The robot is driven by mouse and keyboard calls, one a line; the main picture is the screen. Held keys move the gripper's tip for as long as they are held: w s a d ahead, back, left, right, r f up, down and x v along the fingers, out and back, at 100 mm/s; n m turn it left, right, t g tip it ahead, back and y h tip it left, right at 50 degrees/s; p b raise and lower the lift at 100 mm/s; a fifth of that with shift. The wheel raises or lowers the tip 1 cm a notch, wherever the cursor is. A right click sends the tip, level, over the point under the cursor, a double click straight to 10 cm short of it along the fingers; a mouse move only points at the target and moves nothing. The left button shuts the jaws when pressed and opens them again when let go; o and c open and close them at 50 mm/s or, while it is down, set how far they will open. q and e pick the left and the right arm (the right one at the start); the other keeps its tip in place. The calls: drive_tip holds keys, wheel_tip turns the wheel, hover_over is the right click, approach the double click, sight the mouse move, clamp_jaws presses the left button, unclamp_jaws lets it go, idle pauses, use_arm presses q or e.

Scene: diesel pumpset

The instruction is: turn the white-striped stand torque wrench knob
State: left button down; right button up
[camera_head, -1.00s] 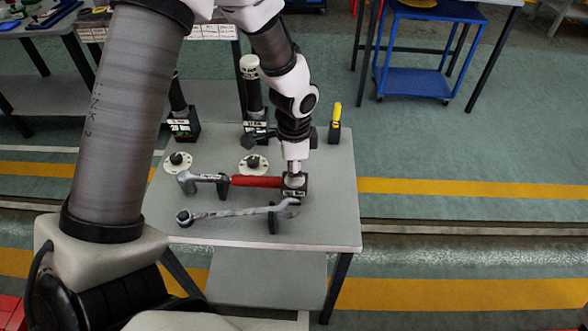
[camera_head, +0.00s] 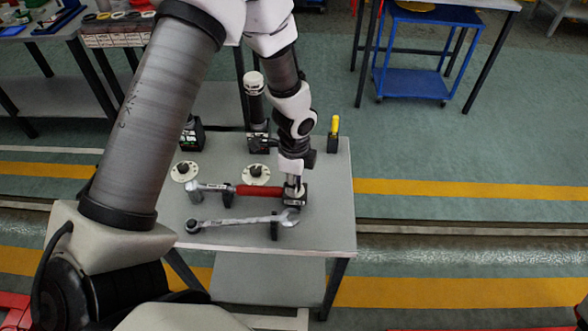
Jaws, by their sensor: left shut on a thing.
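A torque wrench with a red handle (camera_head: 259,190) and a metal head (camera_head: 196,191) lies in its stands on the small grey table. The handle's right end reaches a black stand block (camera_head: 295,200) with a small pale marking on it. My left gripper (camera_head: 294,188) comes down from above at this block. It is shut on the wrench's end knob, which the fingers mostly hide. The knob's angle cannot be made out. My right gripper is not in view.
A combination wrench (camera_head: 240,220) lies in front. Two white discs with black knobs (camera_head: 184,171) (camera_head: 257,173), a black white-topped tool (camera_head: 254,100) and a yellow-handled tool (camera_head: 334,126) stand behind. The table's right strip (camera_head: 335,205) is bare.

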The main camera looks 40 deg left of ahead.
use_arm(q)
drive_tip(key=shift+m+p, duration=0.85)
drive_tip(key=shift+m, duration=0.05)
drive_tip(key=c, duration=0.9)
unclamp_jaws()
drive_tip(key=shift+w+f, duration=0.1)
drive_tip(key=shift+w, duration=0.05)
wheel_tip(320, 180, up, 12)
